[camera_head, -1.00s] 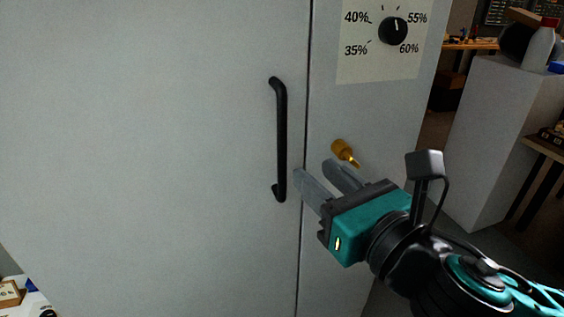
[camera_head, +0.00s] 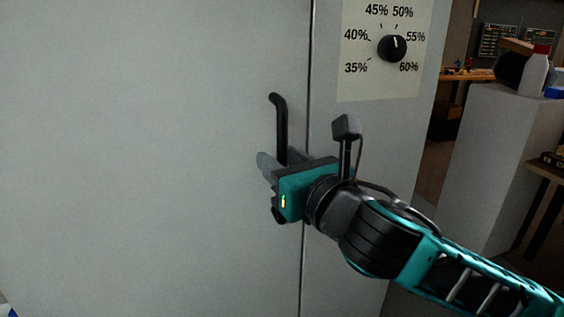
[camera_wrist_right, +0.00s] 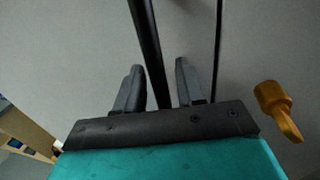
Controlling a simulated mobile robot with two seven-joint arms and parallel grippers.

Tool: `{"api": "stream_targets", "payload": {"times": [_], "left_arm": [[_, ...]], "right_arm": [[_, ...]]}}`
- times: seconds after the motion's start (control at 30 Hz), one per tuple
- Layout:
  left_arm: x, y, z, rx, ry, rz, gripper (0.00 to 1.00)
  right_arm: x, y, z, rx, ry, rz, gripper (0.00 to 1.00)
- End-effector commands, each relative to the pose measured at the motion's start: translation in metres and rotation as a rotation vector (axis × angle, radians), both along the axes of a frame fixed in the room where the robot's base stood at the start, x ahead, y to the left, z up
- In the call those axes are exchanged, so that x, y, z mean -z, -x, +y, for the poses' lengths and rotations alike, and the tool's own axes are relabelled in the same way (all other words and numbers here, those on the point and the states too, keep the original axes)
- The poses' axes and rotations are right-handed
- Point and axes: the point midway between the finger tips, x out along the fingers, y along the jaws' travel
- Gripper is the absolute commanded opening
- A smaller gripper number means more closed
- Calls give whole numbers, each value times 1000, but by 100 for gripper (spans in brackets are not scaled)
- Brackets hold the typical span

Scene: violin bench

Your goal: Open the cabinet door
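The cabinet door (camera_head: 150,150) is a large pale grey panel, flush with the frame along a dark vertical seam. Its black bar handle (camera_head: 281,125) stands upright near that seam; the lower end is hidden behind my gripper. My right gripper (camera_head: 277,160) is at the lower part of the handle. In the right wrist view the handle (camera_wrist_right: 148,50) runs between the two fingers (camera_wrist_right: 158,82), with visible space on both sides, so the gripper is open around it. My left gripper is not in view.
A brass key-like knob (camera_wrist_right: 273,106) sticks out right of the seam. A black dial (camera_head: 392,48) on a percentage label is above on the cabinet. A grey block (camera_head: 495,150) with a white bottle (camera_head: 537,75) stands to the right.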

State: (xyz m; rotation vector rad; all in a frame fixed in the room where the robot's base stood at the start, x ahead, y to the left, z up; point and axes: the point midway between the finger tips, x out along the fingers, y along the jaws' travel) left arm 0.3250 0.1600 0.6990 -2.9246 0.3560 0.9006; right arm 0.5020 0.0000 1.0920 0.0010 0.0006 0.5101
Motion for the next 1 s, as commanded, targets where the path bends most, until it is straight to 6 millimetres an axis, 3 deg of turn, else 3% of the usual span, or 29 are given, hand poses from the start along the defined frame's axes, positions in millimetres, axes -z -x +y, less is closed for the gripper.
{"api": "stream_targets", "payload": {"times": [0.13,0.5,1.0], "left_arm": [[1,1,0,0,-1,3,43],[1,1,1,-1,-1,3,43],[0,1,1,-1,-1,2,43]], "right_arm": [[0,0,0,0,0,0,36],[0,0,0,1,0,0,1],[0,0,-1,2,0,1,0]]}}
